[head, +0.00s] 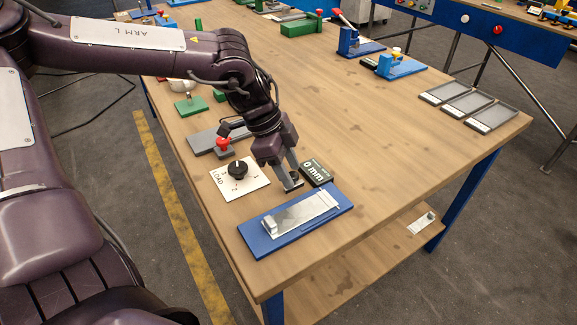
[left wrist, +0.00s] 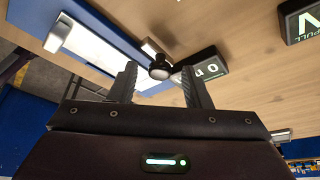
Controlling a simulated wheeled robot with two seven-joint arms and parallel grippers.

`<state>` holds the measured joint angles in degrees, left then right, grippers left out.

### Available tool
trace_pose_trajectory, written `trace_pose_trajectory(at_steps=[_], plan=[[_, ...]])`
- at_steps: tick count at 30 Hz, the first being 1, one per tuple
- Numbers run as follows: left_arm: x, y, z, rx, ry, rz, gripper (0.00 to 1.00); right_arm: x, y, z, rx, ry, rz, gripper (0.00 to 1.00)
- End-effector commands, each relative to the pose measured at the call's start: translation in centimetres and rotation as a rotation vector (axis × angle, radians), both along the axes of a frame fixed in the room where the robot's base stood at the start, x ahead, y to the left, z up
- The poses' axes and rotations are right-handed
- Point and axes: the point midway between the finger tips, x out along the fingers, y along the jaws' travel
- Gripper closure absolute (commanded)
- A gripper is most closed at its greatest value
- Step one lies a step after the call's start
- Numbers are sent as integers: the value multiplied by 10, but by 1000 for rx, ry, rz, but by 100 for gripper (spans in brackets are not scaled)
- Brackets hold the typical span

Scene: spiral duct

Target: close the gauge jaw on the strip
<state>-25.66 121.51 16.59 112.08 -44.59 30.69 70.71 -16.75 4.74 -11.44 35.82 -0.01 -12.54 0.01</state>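The gauge is a blue base plate (head: 253,238) near the table's front corner, with a pale metal strip (head: 300,213) lying along it. A silver block (head: 270,224) stands at the strip's left end, and a thin bar (head: 327,199) crosses near its right end. My left gripper (head: 291,180) points down just behind the plate, beside the black display reading 0 mm (head: 316,172). In the left wrist view its fingers (left wrist: 160,85) are apart, with a small dark round piece (left wrist: 160,70) showing beyond and between the tips. Contact cannot be told. My right gripper is not in view.
A white LOAD dial card (head: 254,185) with a black knob (head: 237,169) lies left of the gripper. A grey block with a red knob (head: 222,143) is behind it. Grey trays (head: 483,105) are at the right edge. The middle of the table is clear.

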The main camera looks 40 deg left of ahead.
Motion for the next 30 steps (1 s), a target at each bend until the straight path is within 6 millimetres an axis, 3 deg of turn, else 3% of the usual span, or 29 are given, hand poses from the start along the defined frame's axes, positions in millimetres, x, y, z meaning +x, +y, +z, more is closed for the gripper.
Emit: trace_pose_trajectory(at_steps=[1,10,18,23,30], plan=[[0,0,0,0,0,0,63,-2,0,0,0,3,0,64],[0,0,0,0,0,0,100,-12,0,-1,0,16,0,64],[-2,-6,-1,0,-1,-3,100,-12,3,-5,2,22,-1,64],[-10,-26,-2,-2,-1,-4,100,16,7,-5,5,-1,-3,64],[-11,-28,1,-1,-1,-2,100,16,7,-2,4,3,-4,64]])
